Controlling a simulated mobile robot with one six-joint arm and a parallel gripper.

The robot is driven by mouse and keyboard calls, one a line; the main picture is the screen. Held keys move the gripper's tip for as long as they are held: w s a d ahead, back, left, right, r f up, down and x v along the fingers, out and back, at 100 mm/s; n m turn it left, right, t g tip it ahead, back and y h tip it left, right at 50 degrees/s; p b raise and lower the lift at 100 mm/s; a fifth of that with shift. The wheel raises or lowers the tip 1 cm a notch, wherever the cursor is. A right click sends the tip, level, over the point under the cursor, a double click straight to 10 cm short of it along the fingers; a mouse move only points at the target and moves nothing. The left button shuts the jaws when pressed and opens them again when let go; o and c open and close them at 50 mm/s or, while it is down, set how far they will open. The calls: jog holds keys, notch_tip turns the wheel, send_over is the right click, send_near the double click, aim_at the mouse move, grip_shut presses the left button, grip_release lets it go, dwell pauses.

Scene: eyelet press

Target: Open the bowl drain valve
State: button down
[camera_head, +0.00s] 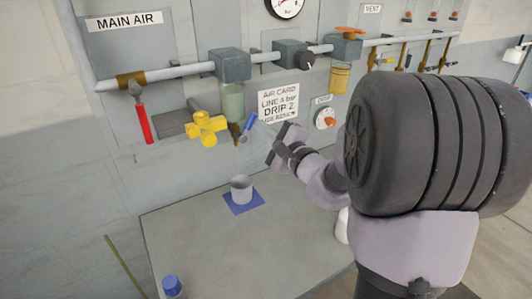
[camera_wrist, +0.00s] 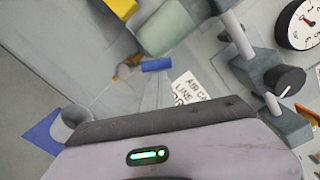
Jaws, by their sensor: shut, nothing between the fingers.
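The filter bowl (camera_head: 233,102) is a pale green cylinder hanging under a grey block on the air pipe. The bowl drain valve is the small brass fitting (camera_head: 235,133) under it, with a blue lever (camera_head: 248,127) slanting up to the right. In the wrist view the brass valve (camera_wrist: 128,71) and blue lever (camera_wrist: 157,65) lie below the bowl (camera_wrist: 167,28). My gripper (camera_head: 270,138) is shut and empty, just right of the lever and pointing toward it. I cannot tell whether its tips touch the lever.
A yellow valve (camera_head: 207,128) and a red lever (camera_head: 142,122) are to the left. A notice card (camera_head: 278,102) and a dial (camera_head: 325,117) are at right. A grey cup (camera_head: 241,188) stands on a blue mat (camera_head: 240,207) on the bench below. A blue-capped bottle (camera_head: 172,286) stands in front.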

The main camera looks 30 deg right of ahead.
jog(key=shift+a+r+b, duration=0.9)
jog(key=shift+a+b, duration=0.2)
jog(key=shift+b, duration=0.1)
jog(key=shift+a+r, duration=0.1)
jog(key=shift+a, duration=0.05)
jog(key=shift+d, duration=0.3)
jog(key=s+d, duration=0.4)
jog(key=s, duration=0.6)
jog(key=shift+s+d+p, duration=0.2)
jog(key=shift+s+p, duration=0.15)
